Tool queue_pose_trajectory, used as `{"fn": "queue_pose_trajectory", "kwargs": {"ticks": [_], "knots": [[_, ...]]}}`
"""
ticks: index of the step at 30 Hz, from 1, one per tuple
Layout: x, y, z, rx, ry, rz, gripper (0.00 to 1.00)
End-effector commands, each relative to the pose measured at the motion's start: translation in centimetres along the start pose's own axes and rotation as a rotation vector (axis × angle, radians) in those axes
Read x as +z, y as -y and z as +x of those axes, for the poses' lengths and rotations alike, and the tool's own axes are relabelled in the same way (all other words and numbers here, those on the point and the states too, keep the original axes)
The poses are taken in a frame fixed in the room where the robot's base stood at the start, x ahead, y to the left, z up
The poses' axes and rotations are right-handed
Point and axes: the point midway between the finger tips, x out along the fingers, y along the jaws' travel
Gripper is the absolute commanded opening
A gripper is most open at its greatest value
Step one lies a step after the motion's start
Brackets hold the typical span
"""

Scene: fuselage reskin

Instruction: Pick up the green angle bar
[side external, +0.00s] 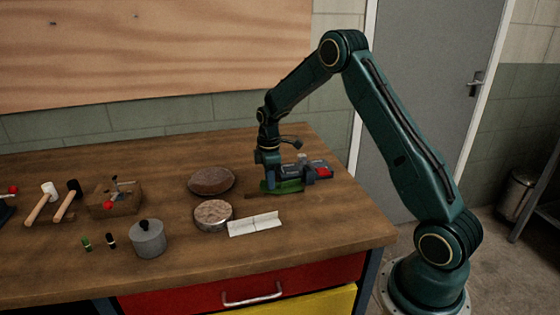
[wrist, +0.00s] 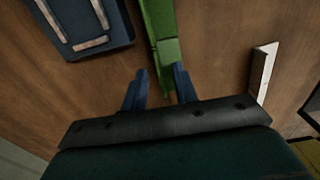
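The green angle bar (side external: 288,186) lies on the wooden bench in the side view, partly hidden by my gripper. In the wrist view the bar (wrist: 158,28) runs from the top edge down to the fingertips. Its near end sits between the two blue fingers, closer to the right one. My gripper (wrist: 160,78) is open, with a gap beside the bar on the left. In the side view my gripper (side external: 268,184) points down, low over the bench at the bar. I cannot tell whether a finger touches it.
A dark blue-grey item with red (side external: 322,171) stands just behind the bar. A white angle piece (side external: 256,224) lies in front. Two round brown discs (side external: 212,181) (side external: 213,215) are left. A grey lidded pot (side external: 148,239) and mallets (side external: 42,203) are farther left. The bench's right end is clear.

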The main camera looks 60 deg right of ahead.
Motion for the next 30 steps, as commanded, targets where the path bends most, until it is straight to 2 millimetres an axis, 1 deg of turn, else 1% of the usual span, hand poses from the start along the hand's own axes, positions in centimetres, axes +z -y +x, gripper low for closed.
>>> {"fn": "queue_pose_trajectory", "kwargs": {"ticks": [4,8,9,23,26,30], "knots": [[0.0,0.0,0.0,0.0,0.0,0.0,0.29],[0.0,0.0,0.0,0.0,0.0,0.0,0.04],[0.0,0.0,0.0,0.0,0.0,0.0,0.0],[0.0,0.0,-0.3,0.001,0.0,0.0,0.0],[0.0,-0.1,-0.8,0.002,-0.001,0.0,0.0],[0.0,-0.1,-2.2,0.003,-0.001,0.0,0.0]]}}
